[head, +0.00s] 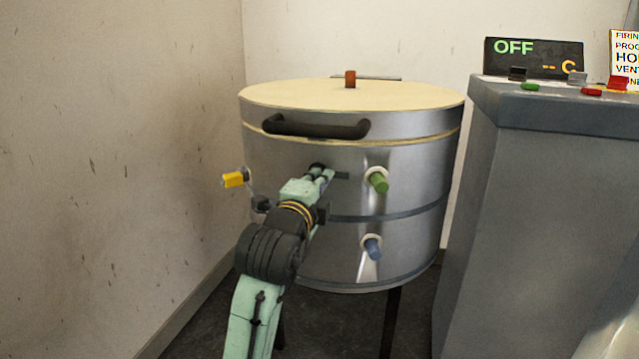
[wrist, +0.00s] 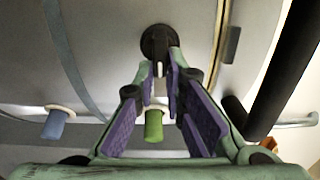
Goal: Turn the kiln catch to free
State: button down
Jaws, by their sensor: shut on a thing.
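The kiln (head: 410,190) is a silvery drum with a cream lid. Its catch (wrist: 155,40) is a dark round knob with a narrow grip on the kiln's side, at the top middle of the wrist view. In the head view my gripper (head: 325,174) reaches the kiln's front below the lid handle and hides most of the catch. In the wrist view my gripper (wrist: 159,72) has its purple-padded fingers closed together on the catch's grip. Which setting the catch points to cannot be read.
A green peg (head: 378,181) and a blue peg (head: 373,248) stick out right of my gripper; a yellow-ended piece (head: 235,179) sticks out left. The black lid handle (head: 316,127) runs above. A grey cabinet (head: 540,200) stands right, its display (head: 533,57) reading OFF. A wall is close at left.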

jog(key=c, duration=1.7)
grip_release()
jog(key=shift+o, duration=0.2)
jog(key=v, duration=1.2)
